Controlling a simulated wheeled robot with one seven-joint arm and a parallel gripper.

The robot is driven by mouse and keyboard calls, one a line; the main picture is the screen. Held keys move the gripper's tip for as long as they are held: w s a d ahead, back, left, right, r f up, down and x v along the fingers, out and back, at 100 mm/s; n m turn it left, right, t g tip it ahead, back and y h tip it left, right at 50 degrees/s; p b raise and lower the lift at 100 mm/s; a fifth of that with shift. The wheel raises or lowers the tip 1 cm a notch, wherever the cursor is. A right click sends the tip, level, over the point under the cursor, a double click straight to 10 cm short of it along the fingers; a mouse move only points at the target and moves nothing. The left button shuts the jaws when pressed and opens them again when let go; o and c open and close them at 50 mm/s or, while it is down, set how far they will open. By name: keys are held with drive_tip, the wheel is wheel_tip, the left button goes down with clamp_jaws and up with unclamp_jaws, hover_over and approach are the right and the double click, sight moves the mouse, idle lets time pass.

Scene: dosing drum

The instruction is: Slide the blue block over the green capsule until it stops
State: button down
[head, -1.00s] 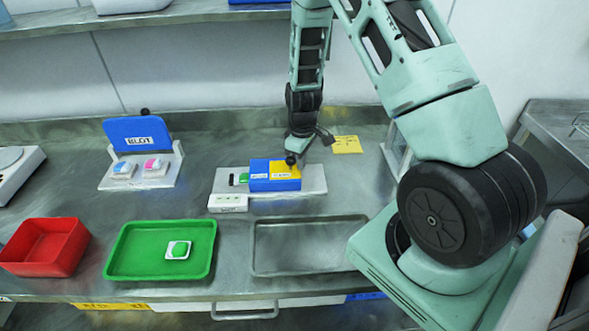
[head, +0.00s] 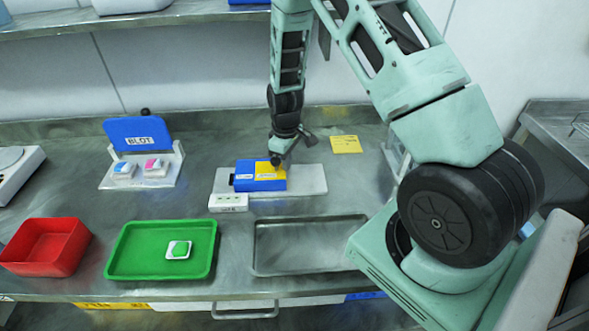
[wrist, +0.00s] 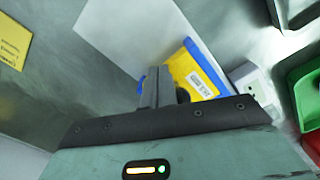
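The blue block (head: 246,175), with a yellow section and white labels on it, sits on a pale flat base (head: 312,180) on the bench. In the wrist view its yellow face (wrist: 188,72) and blue edge show beyond my fingers. The green capsule is not visible now; the block covers the place where it showed. A small dark part (head: 232,180) sticks out at the block's left end. My gripper (head: 276,160) is at the block's right part, seemingly touching it. Its fingers look shut together in the wrist view (wrist: 156,88); the exact contact is partly hidden.
A white box (head: 228,203) stands just in front of the base. A green tray (head: 120,262) with a small green-and-white piece, a red bin (head: 75,245) and an empty metal tray (head: 262,270) are nearer. A blue BLOT stand (head: 138,130) is behind left.

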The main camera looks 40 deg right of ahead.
sight(275, 161)
drive_tip(key=shift+w+a, duration=0.75)
drive_tip(key=shift+a, duration=0.3)
drive_tip(key=shift+w+a, duration=0.75)
drive_tip(key=shift+a, duration=0.25)
drive_tip(key=shift+d, duration=0.15)
drive_tip(key=shift+s+d, duration=0.5)
drive_tip(key=shift+r+p, duration=2.75)
drive_tip(key=shift+r, duration=1.3)
